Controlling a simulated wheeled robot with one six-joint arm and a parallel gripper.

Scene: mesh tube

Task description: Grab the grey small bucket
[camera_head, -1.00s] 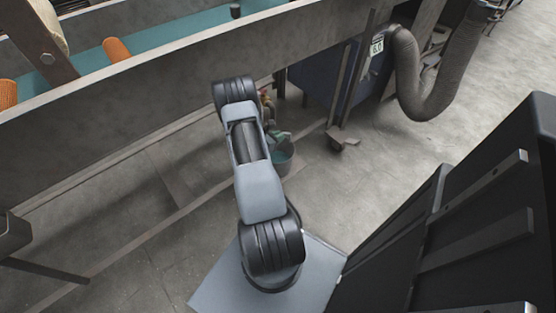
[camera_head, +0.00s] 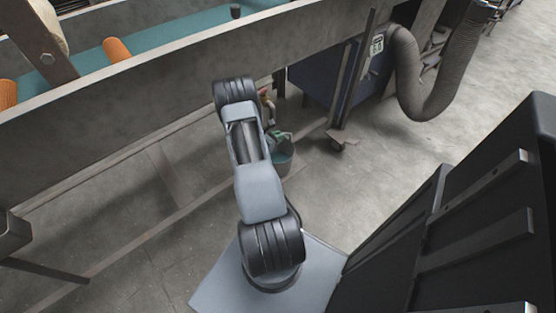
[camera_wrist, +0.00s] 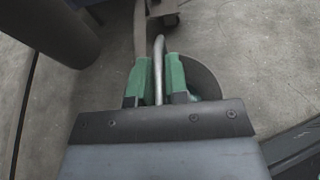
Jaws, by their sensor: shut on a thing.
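The grey small bucket (camera_head: 284,163) stands by the conveyor's side in the head view, partly hidden behind my arm. In the wrist view its round rim and grey inside (camera_wrist: 203,78) show behind and to the right of my fingers. My gripper (camera_wrist: 156,82) has green fingers, one on each side of the bucket's thin metal handle (camera_wrist: 158,60). The gripper is shut on this handle, which rises upright between the fingers. The green fingers also show above the bucket in the head view. The bucket's base is hidden, so I cannot tell whether it touches the floor.
A long conveyor (camera_head: 150,75) with a teal belt runs along the left and top. A dark blue cabinet (camera_head: 325,72) and a grey flexible hose (camera_head: 425,103) stand behind the bucket. A metal leg with a foot (camera_head: 342,137) is close to its right. Concrete floor (camera_head: 345,195) is free in front.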

